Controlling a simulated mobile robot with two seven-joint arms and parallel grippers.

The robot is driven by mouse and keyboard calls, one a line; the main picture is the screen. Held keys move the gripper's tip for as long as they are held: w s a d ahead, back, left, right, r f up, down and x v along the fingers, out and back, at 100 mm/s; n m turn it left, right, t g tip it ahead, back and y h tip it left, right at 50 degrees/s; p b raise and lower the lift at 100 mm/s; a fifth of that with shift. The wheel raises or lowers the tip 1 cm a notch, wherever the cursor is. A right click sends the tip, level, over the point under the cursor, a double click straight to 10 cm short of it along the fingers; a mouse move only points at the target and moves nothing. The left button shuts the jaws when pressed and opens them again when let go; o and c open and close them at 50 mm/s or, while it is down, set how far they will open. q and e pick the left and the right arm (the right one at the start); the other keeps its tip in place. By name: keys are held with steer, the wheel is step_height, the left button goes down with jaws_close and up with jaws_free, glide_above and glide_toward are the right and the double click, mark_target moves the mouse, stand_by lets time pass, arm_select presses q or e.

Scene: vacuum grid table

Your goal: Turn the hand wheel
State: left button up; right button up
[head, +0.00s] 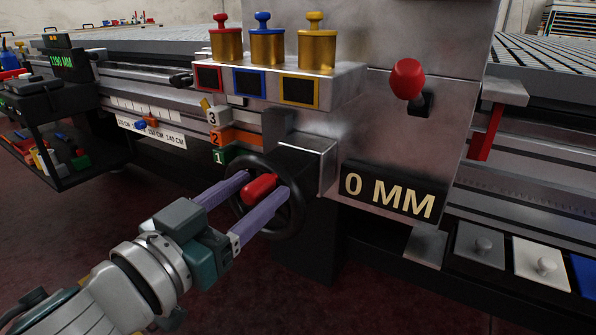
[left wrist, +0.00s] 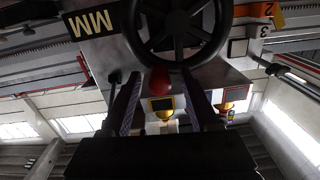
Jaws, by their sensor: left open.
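The black hand wheel (head: 296,215) is on the front of the grey machine, below the metal housing. Its red handle (head: 258,188) sticks out toward me. In the left wrist view the spoked wheel (left wrist: 180,58) shows at the top, with the red handle (left wrist: 160,80) below its rim. My left gripper (head: 264,183) is open. Its two purple fingers are on either side of the red handle, with gaps visible in the wrist view. The fingers hide part of the wheel in the head view. My right gripper is not in view.
A "0 MM" sign (head: 390,195) is right of the wheel, with a red-knobbed lever (head: 407,80) above it. Numbered blocks (head: 215,136) are just above left of the wheel. Brass plungers (head: 268,48) stand on the ledge above. The floor below left is clear.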

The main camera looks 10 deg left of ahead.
arm_select(q)
jaws_close()
stand_by(0.4)
stand_by(1.0)
